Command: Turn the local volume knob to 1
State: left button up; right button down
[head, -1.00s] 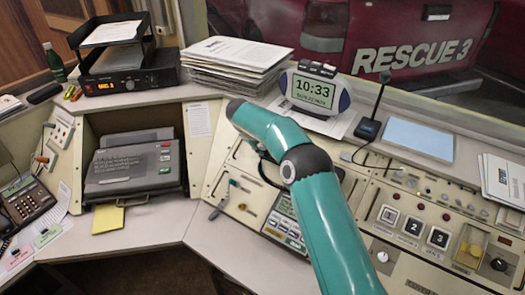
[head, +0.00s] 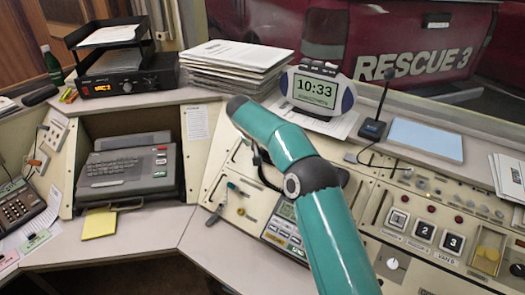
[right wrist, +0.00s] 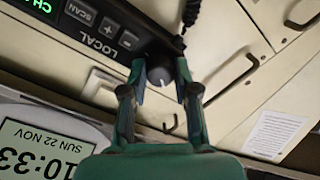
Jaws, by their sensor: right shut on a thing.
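The local volume knob (right wrist: 159,76) is a small dark round knob with a pale mark, in the right wrist view. It sits at the end of a black radio unit (right wrist: 92,22) with LOCAL lettering, plus, minus and SCAN buttons and a green display. My right gripper (right wrist: 161,70) has one finger on each side of the knob and is shut on it. No number scale is readable around the knob. In the head view my teal right arm hides the knob and my right gripper's fingers. My left gripper is in neither view.
A digital clock (head: 317,92) stands on the ledge by a paper stack (head: 235,55). A desk microphone (head: 373,128) stands right of it. A dark cord (right wrist: 189,14) hangs near my right fingers. Numbered buttons (head: 423,231) lie right of my arm.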

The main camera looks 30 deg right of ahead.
jog(key=shift+a+f, duration=0.15)
jog(key=shift+f, duration=0.1)
jog(key=c, duration=1.1)
grip_release()
jog(key=shift+o, duration=1.2)
jog(key=shift+r, duration=0.25)
jog(key=v, duration=1.1)
jog(key=shift+r, duration=0.35)
